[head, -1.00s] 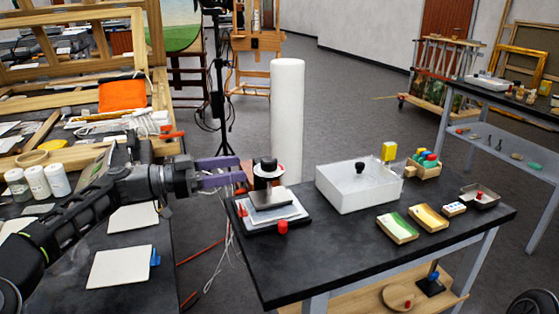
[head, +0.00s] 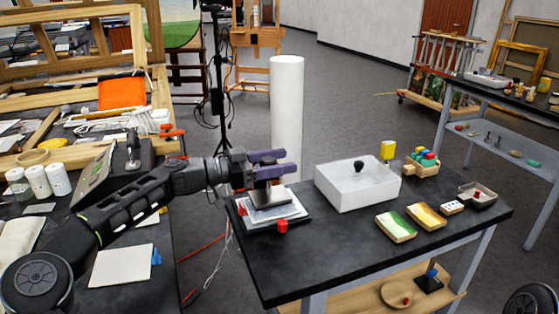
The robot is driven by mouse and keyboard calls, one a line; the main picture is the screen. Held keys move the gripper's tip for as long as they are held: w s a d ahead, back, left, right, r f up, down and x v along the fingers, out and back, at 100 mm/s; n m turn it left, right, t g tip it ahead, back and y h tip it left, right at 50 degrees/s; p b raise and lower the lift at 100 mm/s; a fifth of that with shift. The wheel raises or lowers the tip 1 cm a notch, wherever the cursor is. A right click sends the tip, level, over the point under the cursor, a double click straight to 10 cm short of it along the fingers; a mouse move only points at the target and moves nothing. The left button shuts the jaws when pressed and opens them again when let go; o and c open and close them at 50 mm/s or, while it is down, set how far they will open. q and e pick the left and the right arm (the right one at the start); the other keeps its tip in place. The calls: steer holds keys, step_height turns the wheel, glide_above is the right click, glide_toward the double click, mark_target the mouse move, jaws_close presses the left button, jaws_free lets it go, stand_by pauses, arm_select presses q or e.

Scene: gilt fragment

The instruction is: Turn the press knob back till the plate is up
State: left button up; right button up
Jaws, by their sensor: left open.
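The small press stands at the left end of the black table. A red piece (head: 283,226) is at the press's front edge. My left gripper (head: 283,163) reaches in from the left over the press, its purple fingers pointing right. It is open, at the height of the press's top. The knob is hidden behind the gripper and its fingers, so I cannot tell whether they touch it. My right gripper is out of view.
A white roll (head: 287,110) stands behind the press. A white box (head: 335,190) with a black-knobbed piece is to its right. Several small trays, one green and white (head: 396,225), lie further right. The black table's (head: 330,255) front is clear.

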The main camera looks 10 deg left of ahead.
arm_select(q)
steer(key=shift+c, duration=0.6)
jaws_close()
